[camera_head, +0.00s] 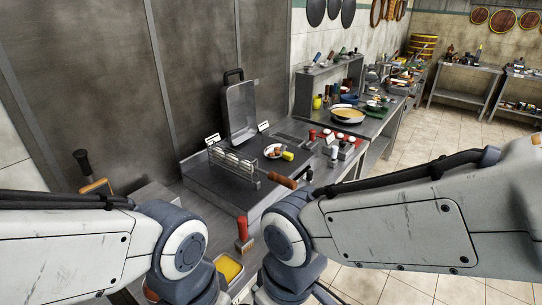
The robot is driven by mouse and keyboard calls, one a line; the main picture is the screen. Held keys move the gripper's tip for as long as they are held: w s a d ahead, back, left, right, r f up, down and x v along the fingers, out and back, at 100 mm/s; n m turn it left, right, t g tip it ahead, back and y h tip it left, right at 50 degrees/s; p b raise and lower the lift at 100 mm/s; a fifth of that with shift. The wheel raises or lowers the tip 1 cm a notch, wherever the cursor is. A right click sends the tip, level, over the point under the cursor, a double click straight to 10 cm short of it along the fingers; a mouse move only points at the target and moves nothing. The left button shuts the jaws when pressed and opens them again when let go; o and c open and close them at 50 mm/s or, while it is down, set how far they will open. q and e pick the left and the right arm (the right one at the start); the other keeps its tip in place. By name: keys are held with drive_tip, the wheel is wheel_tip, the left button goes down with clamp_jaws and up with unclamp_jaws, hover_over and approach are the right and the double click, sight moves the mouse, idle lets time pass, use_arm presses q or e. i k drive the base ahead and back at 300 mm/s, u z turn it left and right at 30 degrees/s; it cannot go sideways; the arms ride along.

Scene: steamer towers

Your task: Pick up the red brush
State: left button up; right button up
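A brush with a red handle (242,226) stands upright near the front edge of the counter, between my two arms. Its lower part is pale and partly cut off from clear view. My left arm comes in from the left and ends in a dark joint just left of the brush. My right arm comes in from the right and ends in a dark joint just right of it. The fingers of both grippers are out of sight, below the picture or behind the arm joints.
A yellow-filled container (229,268) sits just below the brush. Behind stands a dark griddle counter (215,185) with a wire rack (232,163), a wooden handle (281,180) and an upright metal pan (241,110). Tiled floor lies to the right.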

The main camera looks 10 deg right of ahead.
sight(245, 242)
drive_tip(key=k, duration=0.55)
drive_tip(key=z, duration=0.55)
drive_tip(key=i, duration=1.2)
drive_tip(key=u, duration=0.85)
